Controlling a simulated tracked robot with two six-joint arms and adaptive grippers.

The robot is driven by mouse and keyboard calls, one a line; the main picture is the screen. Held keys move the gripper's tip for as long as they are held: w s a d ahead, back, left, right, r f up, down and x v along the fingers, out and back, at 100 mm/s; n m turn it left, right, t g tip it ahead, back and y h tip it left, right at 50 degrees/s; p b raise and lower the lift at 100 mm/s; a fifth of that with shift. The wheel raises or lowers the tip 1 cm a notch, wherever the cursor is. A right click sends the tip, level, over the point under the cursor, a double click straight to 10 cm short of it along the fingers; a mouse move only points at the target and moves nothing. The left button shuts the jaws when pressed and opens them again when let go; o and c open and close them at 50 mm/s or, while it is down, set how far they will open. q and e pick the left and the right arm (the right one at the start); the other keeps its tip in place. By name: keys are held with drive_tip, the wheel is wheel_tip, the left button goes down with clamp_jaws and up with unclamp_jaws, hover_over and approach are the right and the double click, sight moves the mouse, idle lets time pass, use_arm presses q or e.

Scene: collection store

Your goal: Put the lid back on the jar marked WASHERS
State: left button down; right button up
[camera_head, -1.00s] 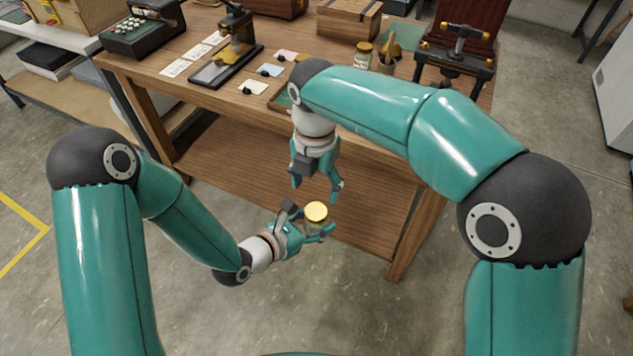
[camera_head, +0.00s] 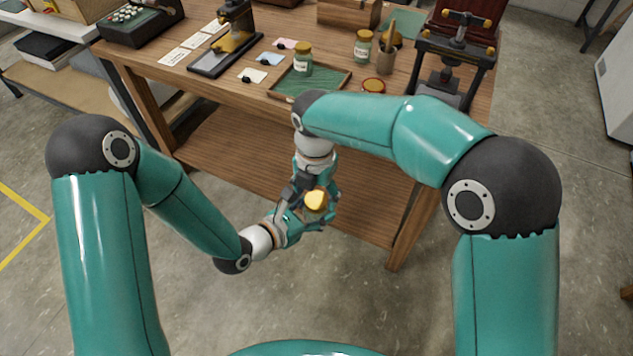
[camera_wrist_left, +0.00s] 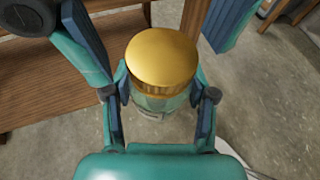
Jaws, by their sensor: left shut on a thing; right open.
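My left gripper (camera_head: 306,222) is shut on a glass jar (camera_wrist_left: 157,104), held upright in front of the table. A gold lid (camera_wrist_left: 162,58) sits on top of this jar; it also shows in the head view (camera_head: 316,200). The jar's label is mostly hidden, so I cannot read its marking. My right gripper (camera_head: 315,190) is open, close to the lid, its fingers partly hidden. A red and gold disc (camera_head: 373,86) lies right of the tray.
The wooden table (camera_head: 215,88) also bears a black press (camera_head: 455,60) at right, a brush pot (camera_head: 386,60), a brass-and-black instrument (camera_head: 235,40) and several cards. A lower wooden shelf (camera_head: 240,160) lies behind my grippers. Open floor surrounds the table's front.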

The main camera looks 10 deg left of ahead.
drive_tip(key=shift+f, duration=0.4)
drive_tip(key=shift+c, duration=0.2)
